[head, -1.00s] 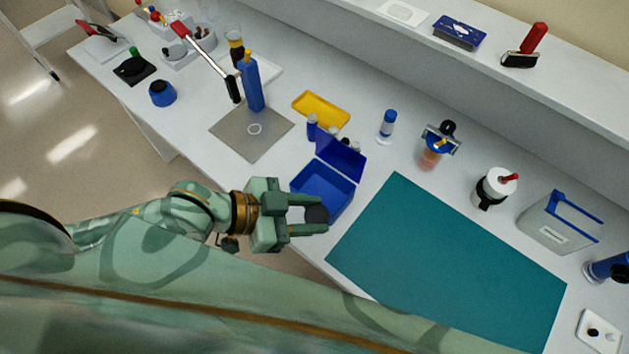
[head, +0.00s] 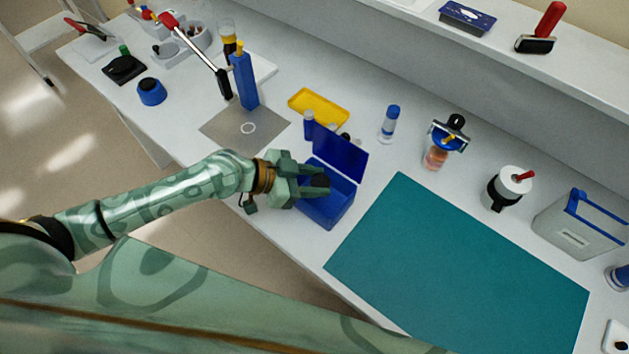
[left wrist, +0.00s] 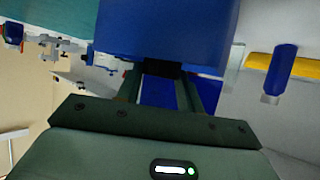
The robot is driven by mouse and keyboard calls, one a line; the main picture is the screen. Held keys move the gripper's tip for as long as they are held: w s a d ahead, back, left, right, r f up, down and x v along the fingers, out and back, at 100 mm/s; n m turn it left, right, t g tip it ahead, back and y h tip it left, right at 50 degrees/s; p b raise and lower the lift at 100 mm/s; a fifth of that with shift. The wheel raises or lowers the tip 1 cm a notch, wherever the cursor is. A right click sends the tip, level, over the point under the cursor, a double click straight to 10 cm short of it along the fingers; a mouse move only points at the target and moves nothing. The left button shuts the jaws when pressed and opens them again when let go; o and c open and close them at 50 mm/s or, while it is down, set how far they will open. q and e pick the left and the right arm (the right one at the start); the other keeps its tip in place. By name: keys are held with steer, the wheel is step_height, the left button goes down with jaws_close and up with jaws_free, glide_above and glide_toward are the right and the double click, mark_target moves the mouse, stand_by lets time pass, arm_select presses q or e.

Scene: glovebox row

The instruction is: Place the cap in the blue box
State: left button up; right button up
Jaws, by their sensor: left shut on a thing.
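The blue box (head: 333,207) stands open on the white bench, with its lid (head: 341,153) raised at the back. My left gripper (head: 318,182) is shut on a small dark cap (head: 320,180) and holds it over the left part of the box opening. In the left wrist view the dark cap (left wrist: 162,69) sits between the fingers, with large blue surfaces of the box (left wrist: 165,30) around it. I cannot tell how far the cap is above the box floor. My right gripper is not in view.
A teal mat (head: 465,270) lies right of the box. A yellow tray (head: 319,107), a small vial (head: 308,124) and a blue-capped bottle (head: 389,124) stand behind it.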

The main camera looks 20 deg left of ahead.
arm_select(q)
steer(key=shift+f+b, duration=0.6)
steer(key=shift+f, duration=0.1)
steer(key=o, duration=0.9)
steer(key=shift+r, duration=0.1)
steer(key=shift+o, duration=0.2)
